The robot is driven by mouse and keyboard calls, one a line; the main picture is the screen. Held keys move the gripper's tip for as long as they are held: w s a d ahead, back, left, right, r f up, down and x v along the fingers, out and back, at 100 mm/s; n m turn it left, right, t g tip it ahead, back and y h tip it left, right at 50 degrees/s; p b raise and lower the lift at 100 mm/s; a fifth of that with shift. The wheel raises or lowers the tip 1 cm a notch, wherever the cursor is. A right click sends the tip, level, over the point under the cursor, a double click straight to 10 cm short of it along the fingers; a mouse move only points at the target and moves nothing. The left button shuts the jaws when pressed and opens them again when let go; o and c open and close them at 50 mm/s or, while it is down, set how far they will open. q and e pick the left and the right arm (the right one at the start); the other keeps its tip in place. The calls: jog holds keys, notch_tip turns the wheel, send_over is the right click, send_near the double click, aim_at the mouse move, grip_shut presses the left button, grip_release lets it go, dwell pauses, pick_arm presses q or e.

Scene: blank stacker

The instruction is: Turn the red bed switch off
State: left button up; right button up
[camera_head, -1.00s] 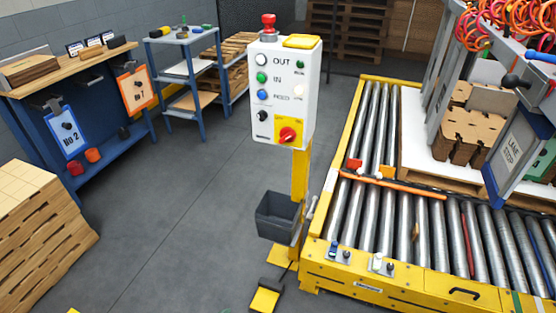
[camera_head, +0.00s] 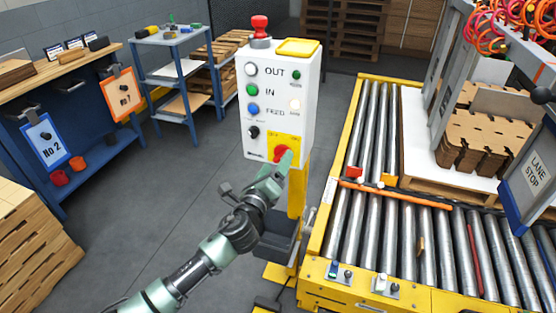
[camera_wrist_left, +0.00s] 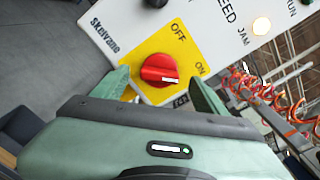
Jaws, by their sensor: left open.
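The red bed switch (camera_head: 282,152) is a round red knob on a yellow plate low on the front of the white control box (camera_head: 308,110). In the left wrist view the red knob (camera_wrist_left: 160,68) shows close up, with a white mark near its lower right edge and OFF and ON labels beside it. My left gripper (camera_head: 279,164) is at the knob and partly covers it in the head view. In the wrist view its open fingers (camera_wrist_left: 158,76) stand on either side of the knob, with visible gaps. I cannot tell its depth exactly. My right gripper is not in view.
A red mushroom button (camera_head: 260,27) tops the box; a black knob (camera_head: 254,132) sits left of the yellow plate. The yellow-framed roller conveyor (camera_head: 388,215) stands at right. Floor at left is open.

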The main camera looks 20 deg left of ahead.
pick_arm(q)
jog(key=shift+w, duration=1.15)
jog(key=shift+c, duration=0.3)
jog(key=c, duration=1.3)
